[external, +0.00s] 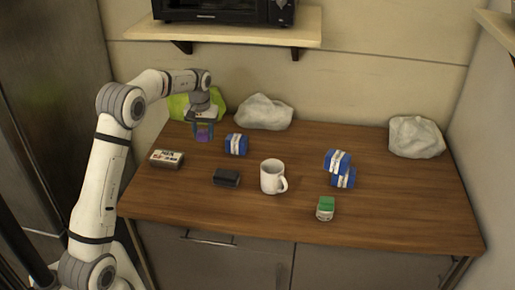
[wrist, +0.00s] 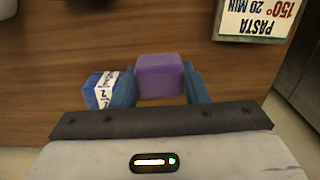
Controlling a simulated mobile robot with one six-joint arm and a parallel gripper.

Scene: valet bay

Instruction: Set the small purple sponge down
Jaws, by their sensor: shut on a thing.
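The small purple sponge (wrist: 160,76) is between the two blue fingers of my gripper (wrist: 161,88) in the wrist view. The fingers are shut on its sides. In the external view my gripper (external: 203,131) points down at the back left of the wooden counter, with the purple sponge (external: 203,134) low between the fingers. I cannot tell whether the sponge touches the counter or hangs just above it.
A blue-and-white pack (external: 236,144) stands close right of my gripper. A labelled block (external: 167,158) lies front left. A black block (external: 227,177), white mug (external: 271,177), two blue packs (external: 338,161) and a green-topped item (external: 325,208) stand farther off. Bags (external: 264,112) line the back.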

